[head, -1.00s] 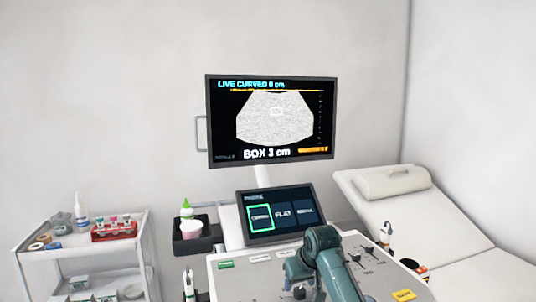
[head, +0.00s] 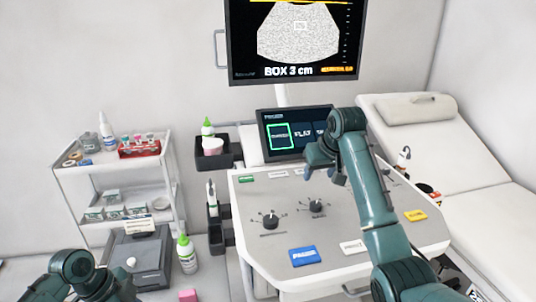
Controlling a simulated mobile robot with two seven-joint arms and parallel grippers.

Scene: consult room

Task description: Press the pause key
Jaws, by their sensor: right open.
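The ultrasound console (head: 258,220) stands in the middle of the head view, its light panel holding several coloured keys and dark knobs. A blue key (head: 304,256) with white lettering lies at the front edge; its label is too blurred to read surely, so I cannot tell whether it is the pause key. A white key (head: 353,247) lies to its right and a yellow key (head: 415,215) farther right. A green key (head: 246,179) is at the back left. My right gripper (head: 318,160) is open over the back of the panel, apart from the blue key. My left gripper is out of view.
Two knobs (head: 270,218) stand behind the blue key. A monitor (head: 293,74) and a tilted touch screen (head: 279,136) rise behind the panel.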

